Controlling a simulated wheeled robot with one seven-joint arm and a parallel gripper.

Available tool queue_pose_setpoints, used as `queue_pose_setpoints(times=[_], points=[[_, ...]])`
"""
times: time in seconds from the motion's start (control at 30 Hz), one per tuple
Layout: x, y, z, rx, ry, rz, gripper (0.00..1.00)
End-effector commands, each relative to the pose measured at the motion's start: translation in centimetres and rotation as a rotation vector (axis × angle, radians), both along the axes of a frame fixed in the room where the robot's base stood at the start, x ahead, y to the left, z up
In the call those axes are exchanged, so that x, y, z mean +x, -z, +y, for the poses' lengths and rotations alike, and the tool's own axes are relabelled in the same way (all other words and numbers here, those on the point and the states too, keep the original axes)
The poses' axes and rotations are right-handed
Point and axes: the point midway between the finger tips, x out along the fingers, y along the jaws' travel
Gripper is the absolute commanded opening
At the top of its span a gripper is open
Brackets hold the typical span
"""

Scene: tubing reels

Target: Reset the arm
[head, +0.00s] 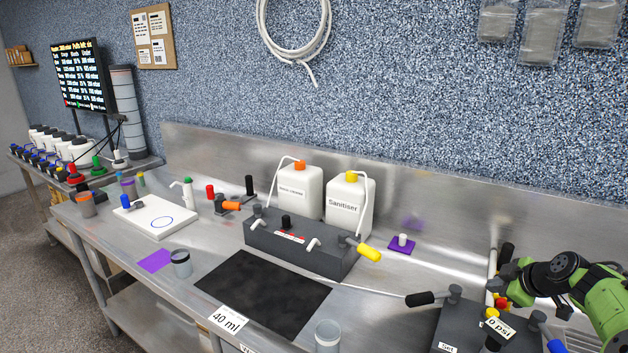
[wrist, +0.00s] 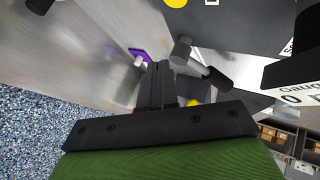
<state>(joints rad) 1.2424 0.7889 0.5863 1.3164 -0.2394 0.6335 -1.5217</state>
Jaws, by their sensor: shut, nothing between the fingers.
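My green arm reaches in from the right edge in the head view, and my gripper (head: 506,283) is at its dark end, above the right part of the steel bench. In the wrist view my gripper (wrist: 157,75) has its two dark fingers together, with nothing seen between them. Close by is a dark box (head: 460,325) with a black-handled lever (head: 422,299) and a gauge reading 0 psi (head: 500,327). The gauge label also shows in the wrist view (wrist: 298,97). Part of the box is hidden behind my arm.
A dark dispenser block (head: 290,248) with a yellow-handled lever (head: 368,252) stands mid-bench, before two white bottles (head: 347,210). A purple pad (head: 402,246) with a white peg lies behind. Clear cups (head: 327,335) stand near the front edge. The black mat (head: 262,292) is bare.

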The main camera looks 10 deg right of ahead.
Motion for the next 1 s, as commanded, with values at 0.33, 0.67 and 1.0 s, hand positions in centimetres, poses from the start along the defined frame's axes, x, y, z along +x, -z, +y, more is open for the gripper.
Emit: queue_pose_setpoints(times=[0.33,0.67,1.0], points=[[-4.9,-8.2,24.4,0.043,0.166,0.287,0.00],[-22.1,-9.8,35.5,0.272,0.541,0.263,0.00],[-28.2,-7.4,36.7,0.444,0.665,0.269,0.00]])
